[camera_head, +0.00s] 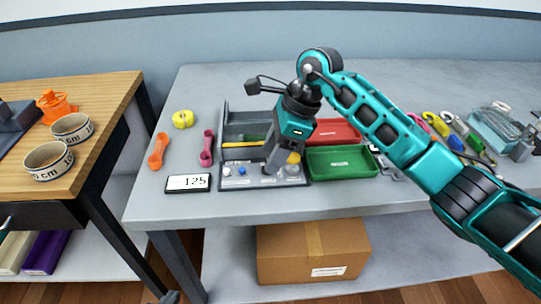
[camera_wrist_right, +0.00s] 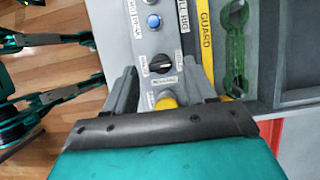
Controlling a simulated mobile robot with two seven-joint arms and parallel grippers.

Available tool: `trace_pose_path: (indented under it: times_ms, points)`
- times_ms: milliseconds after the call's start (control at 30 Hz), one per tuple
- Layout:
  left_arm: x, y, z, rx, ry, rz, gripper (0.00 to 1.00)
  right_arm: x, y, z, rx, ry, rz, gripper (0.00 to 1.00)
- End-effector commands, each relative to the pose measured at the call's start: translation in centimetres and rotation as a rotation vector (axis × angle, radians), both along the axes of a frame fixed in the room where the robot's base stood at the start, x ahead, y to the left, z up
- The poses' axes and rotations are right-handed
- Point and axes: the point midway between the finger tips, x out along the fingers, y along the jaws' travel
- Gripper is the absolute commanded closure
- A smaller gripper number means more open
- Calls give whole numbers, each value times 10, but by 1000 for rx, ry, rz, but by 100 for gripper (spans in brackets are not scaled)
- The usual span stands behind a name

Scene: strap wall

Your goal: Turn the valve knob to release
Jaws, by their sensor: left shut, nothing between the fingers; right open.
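The control panel (camera_head: 238,184) stands at the front of the grey bench. In the right wrist view a round black knob (camera_wrist_right: 161,64) with a light pointer mark sits on this panel, above a small white label (camera_wrist_right: 163,80) too blurred to read. My right gripper (camera_head: 279,166) points down over the panel and covers part of it. In the right wrist view its open fingers (camera_wrist_right: 159,70) lie on either side of the black knob, with gaps showing; contact cannot be seen. A yellow part (camera_wrist_right: 166,101) shows between the fingers, partly hidden.
A blue button (camera_wrist_right: 153,21) is beside the knob. A yellow strip marked GUARD (camera_wrist_right: 206,35) and a green tool (camera_wrist_right: 235,50) lie nearby. A display reading 125 (camera_head: 188,183) stands left of the panel; green (camera_head: 343,163) and red (camera_head: 336,131) trays stand right.

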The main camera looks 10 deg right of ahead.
Motion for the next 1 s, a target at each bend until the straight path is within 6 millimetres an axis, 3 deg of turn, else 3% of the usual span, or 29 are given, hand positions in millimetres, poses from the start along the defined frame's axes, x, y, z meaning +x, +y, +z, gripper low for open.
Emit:
trace_pose_path:
  times_ms: [167, 467, 1000]
  points:
    - [0, 0, 0, 0, 0, 0, 100, 0, 6, -14, 1, 0, -1, 45]
    - [0, 0, 0, 1, 0, -1, 100, 0, 7, -16, 1, -1, -1, 45]
    - [0, 0, 0, 1, -1, -1, 100, 0, 7, -16, 1, -1, -1, 94]
